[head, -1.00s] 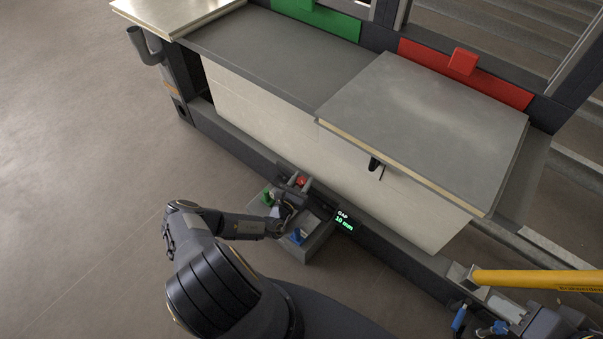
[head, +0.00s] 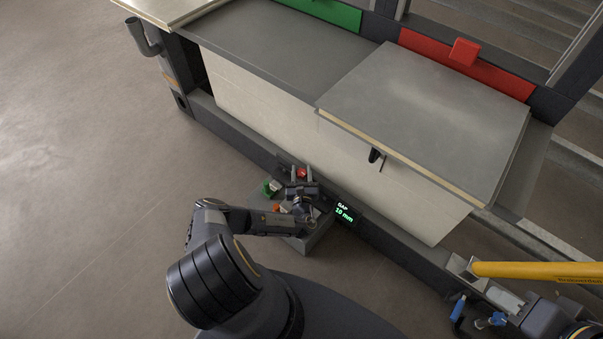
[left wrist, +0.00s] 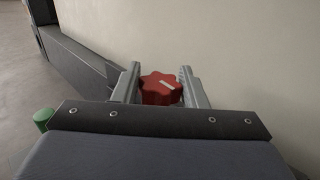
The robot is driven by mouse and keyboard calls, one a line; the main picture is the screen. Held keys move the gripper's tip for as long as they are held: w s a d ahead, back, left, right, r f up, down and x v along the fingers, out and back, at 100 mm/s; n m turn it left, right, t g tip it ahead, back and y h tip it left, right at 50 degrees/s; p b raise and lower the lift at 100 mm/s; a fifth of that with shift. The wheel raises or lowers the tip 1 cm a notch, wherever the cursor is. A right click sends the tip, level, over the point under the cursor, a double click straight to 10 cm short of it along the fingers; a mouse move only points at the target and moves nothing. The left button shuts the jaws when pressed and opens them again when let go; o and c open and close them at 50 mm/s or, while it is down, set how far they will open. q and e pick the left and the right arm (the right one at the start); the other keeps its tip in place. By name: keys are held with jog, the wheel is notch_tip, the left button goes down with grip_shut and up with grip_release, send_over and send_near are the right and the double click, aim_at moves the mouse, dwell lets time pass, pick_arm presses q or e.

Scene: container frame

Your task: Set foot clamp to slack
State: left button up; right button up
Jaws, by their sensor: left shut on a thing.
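A red lobed knob (head: 302,172) with a white pointer line sits on a low grey box (head: 318,240) at the foot of the frame. My left gripper (head: 302,174) is shut on the knob, one finger on each side.
A pale panel (head: 330,150) rises just behind. A yellow bar (head: 540,271) and a blue handle (head: 458,308) are at the lower right. The floor at left is clear.

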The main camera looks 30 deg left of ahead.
aim_at(302, 178)
pick_arm(q)
jog(key=o, duration=1)
jog(key=shift+c, duration=0.2)
jog(key=v, duration=0.8)
jog(key=shift+a+p, duration=0.1)
jog(key=shift+p, duration=0.2)
